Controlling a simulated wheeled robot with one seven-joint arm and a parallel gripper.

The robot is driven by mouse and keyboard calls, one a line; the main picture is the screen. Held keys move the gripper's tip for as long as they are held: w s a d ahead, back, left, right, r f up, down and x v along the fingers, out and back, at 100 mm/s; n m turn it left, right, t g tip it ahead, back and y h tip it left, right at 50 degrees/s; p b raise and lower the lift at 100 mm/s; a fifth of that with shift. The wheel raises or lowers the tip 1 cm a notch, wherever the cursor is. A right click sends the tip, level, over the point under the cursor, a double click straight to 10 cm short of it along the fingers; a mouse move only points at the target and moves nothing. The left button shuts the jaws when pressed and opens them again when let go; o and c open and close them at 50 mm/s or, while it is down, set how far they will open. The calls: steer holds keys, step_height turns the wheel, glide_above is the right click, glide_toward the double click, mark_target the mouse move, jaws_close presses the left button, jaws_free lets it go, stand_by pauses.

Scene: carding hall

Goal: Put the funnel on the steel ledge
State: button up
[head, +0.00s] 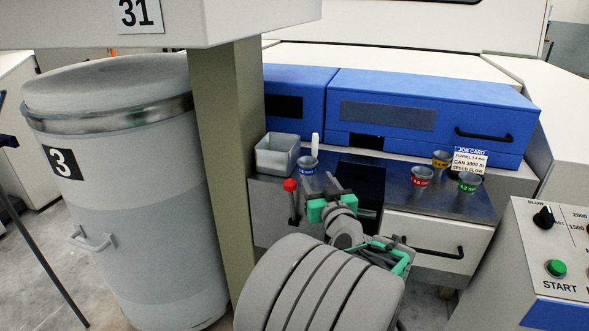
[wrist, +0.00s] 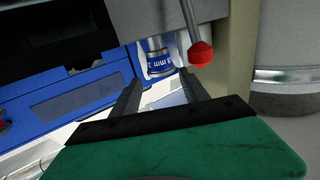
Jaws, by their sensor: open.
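Several small grey funnels stand on the steel ledge (head: 397,204). One with a blue band (head: 308,165) is at the left, and ones with red (head: 421,177), yellow (head: 440,160) and green (head: 468,182) bands are at the right. My gripper (head: 333,184) is open and empty, just right of and in front of the blue-banded funnel. In the wrist view, this funnel (wrist: 158,63) shows beyond the gap between the fingertips (wrist: 158,76), with no clear contact. Its size label is only partly readable.
A red-knobbed lever (head: 290,186) stands close left of my gripper. A grey bin (head: 277,154) and an upright white piece (head: 315,145) are by the blue-banded funnel. A dark recess (head: 359,184) splits the ledge. A job card (head: 469,161) stands at right; blue covers (head: 432,105) rise behind.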

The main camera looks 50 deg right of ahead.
mark_target(310, 168)
steer(key=shift+w+d, duration=0.25)
steer(key=shift+w, duration=0.3)
steer(key=x, duration=0.7)
steer(key=shift+s+d+p, duration=0.1)
steer(key=shift+p, duration=0.3)
steer(key=shift+r, duration=0.1)
jaws_close()
steer(key=shift+r, duration=0.15)
